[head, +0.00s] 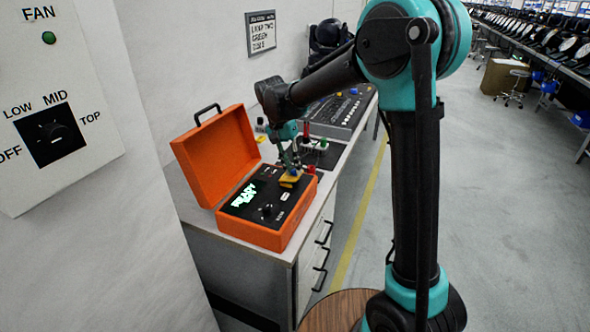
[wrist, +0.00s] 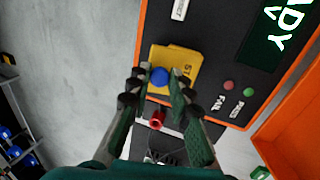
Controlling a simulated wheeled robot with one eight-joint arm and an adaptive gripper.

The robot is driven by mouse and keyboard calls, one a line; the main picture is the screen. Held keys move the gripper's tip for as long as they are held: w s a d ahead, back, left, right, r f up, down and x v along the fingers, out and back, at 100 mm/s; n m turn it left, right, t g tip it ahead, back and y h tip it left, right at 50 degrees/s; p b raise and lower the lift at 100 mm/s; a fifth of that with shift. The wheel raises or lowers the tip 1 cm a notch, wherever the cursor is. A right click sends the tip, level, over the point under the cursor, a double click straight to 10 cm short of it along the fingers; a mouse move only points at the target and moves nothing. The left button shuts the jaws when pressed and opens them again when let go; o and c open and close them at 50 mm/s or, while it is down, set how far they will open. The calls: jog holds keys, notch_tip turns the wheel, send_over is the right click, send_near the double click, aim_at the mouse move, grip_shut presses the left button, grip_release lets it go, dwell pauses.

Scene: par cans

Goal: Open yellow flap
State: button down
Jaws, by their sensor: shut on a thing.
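The yellow flap (head: 290,179) is on the black panel of the open orange case (head: 262,234). In the wrist view the yellow flap (wrist: 187,72), partly lettered, carries a blue knob (wrist: 159,76). The flap looks close to flat on the panel; its exact tilt cannot be told. My gripper (head: 287,170) reaches down over the flap from behind. In the wrist view my gripper (wrist: 159,83) has its fingertips on both sides of the blue knob, shut on it. The fingers hide part of the flap's near edge.
The case's lit display (head: 243,194) shows green-white text. The raised orange lid (head: 215,155) stands left of the panel. A red part (wrist: 157,119) lies below the fingers in the wrist view. A mixing console (head: 338,112) stands behind on the bench. Open floor lies to the right.

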jog(key=shift+w+a+r+g+h, duration=0.15)
jog(key=shift+a+r+g+h, duration=0.15)
jog(key=shift+h, duration=0.35)
jog(key=shift+w+a+r+g+h, duration=0.1)
jog(key=shift+a+g+h, duration=0.2)
jog(key=shift+h, duration=0.35)
jog(key=c, duration=1.4)
grip_release()
jog(key=shift+o, duration=0.2)
jog(key=v, duration=1.2)
